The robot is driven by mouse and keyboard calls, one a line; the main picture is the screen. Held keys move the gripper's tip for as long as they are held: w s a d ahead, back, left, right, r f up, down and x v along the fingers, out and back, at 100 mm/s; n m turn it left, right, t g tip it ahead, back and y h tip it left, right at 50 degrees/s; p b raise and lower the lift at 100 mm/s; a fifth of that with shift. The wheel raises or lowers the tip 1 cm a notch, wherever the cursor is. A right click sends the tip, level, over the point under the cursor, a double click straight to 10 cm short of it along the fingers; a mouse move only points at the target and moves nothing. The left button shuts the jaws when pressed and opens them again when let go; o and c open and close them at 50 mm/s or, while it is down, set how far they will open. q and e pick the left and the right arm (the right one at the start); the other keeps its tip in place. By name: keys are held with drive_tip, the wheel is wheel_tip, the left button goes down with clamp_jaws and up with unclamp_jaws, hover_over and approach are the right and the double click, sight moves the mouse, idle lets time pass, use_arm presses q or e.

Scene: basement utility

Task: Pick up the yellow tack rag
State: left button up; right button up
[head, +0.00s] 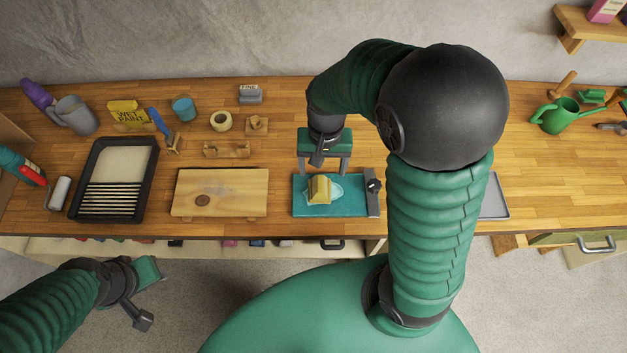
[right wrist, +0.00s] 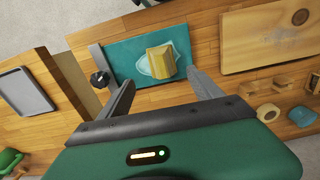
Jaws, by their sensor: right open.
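The yellow tack rag (head: 319,189) is a small folded yellow block. It sits on a pale blue patch on a teal board (head: 352,207) near the front edge of the bench, and also shows in the right wrist view (right wrist: 161,59). My right gripper (head: 325,168) is open and empty, pointing down just behind the rag in the head view. In the right wrist view its two fingers (right wrist: 162,83) are apart, with the rag beyond their tips and between them. My left gripper (head: 145,291) hangs at lower left, in front of the bench; its jaw opening does not show clearly.
A black knob (head: 373,186) stands at the teal board's right end. A wooden board (head: 221,192) and a black paint tray (head: 77,203) lie to the left. A grey tray (head: 495,197) lies to the right, partly behind my arm. A tape roll (head: 221,121) is farther back.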

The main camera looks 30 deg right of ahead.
hover_over(320, 184)
drive_tip(key=s, duration=0.1)
drive_tip(key=f, duration=0.4)
drive_tip(key=shift+s+a+f, duration=0.1)
drive_tip(key=shift+s, duration=0.1)
drive_tip(key=f, duration=0.1)
drive_tip(key=w+f, duration=0.1)
drive_tip(key=f, duration=0.2)
drive_tip(key=shift+w+d, duration=0.25)
drive_tip(key=shift+d, duration=0.05)
wheel_tip(320, 184, down, 3)
drive_tip(key=shift+r, duration=0.15)
drive_tip(key=shift+s+a, duration=0.15)
drive_tip(key=shift+a, duration=0.3)
drive_tip(key=c, duration=0.4)
drive_tip(key=shift+d, duration=0.25)
drive_tip(key=c, duration=1)
use_arm(q)
drive_tip(key=shift+s+d+r, duration=0.1)
drive_tip(key=shift+s+d, duration=0.05)
drive_tip(key=shift+d, duration=0.3)
use_arm(e)
drive_tip(key=shift+c, duration=0.2)
